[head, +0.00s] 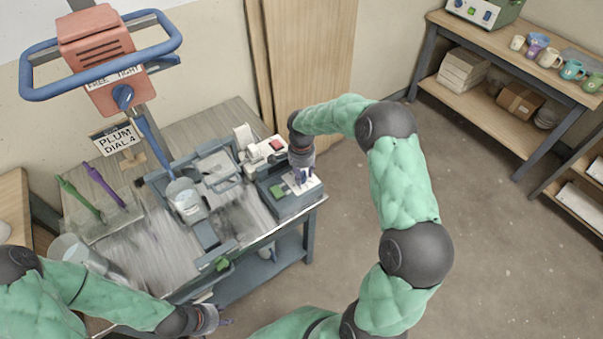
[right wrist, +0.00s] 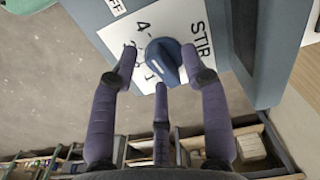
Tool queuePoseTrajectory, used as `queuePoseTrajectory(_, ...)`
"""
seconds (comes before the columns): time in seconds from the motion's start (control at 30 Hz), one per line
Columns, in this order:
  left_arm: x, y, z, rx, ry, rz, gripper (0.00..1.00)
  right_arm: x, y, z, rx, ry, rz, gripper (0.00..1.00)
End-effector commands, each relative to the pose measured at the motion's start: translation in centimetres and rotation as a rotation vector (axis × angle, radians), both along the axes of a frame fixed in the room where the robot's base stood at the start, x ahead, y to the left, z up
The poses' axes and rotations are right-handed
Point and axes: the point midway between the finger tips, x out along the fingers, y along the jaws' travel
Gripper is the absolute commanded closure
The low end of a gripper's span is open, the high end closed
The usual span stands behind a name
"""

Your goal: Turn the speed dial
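The blue speed dial (right wrist: 162,62) sits on a white plate marked "STIR", with a 4 and a 1 legible in the right wrist view. Where its pointer stands is hard to tell. My right gripper (right wrist: 159,62) is open, its purple fingers spread on either side of the dial; contact is not clear. In the head view my right gripper (head: 303,173) is over the grey control box (head: 285,201), hiding the dial. My left gripper (head: 224,321) is low at the bench's front edge, its fingers too small to read. A sign (head: 115,141) reads "PLUM DIAL 4".
A mixer with a red head (head: 97,47) and blue handle ring stands over a bucket (head: 187,200) on the bench. A white unit with a red switch (head: 264,151) is just behind the control box. Shelves with mugs (head: 550,58) are at the right. Floor between is clear.

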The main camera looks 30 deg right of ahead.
Motion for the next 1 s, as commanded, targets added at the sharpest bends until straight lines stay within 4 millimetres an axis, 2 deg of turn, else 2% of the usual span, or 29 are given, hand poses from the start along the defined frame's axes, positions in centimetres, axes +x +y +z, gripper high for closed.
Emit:
queuePoseTrajectory(0.17, 0.0, 0.0, 0.0, 0.0, 0.0, 0.0, 0.6, 0.0, 0.0, 0.4, 0.0, -0.001, 0.0, 0.54)
queuePoseTrajectory(0.27, 0.0, 0.0, 0.0, 0.0, 0.0, 0.0, 0.6, 0.1, 0.0, 1.4, 0.0, -0.003, 0.0, 0.54)
queuePoseTrajectory(0.7, 0.0, 0.0, 0.0, 0.0, 0.0, 0.0, 0.6, 0.1, 0.0, 9.5, 0.0, -0.003, 0.0, 0.54)
queuePoseTrajectory(0.83, 0.0, 0.0, 0.0, 0.0, 0.0, 0.0, 0.6, 0.1, 0.0, 11.0, -0.001, -0.002, 0.0, 0.54)
queuePoseTrajectory(1.0, 0.0, 0.0, 0.0, 0.0, 0.0, 0.0, 0.6, 0.0, 0.0, 11.9, 0.0, -0.001, 0.001, 0.54)
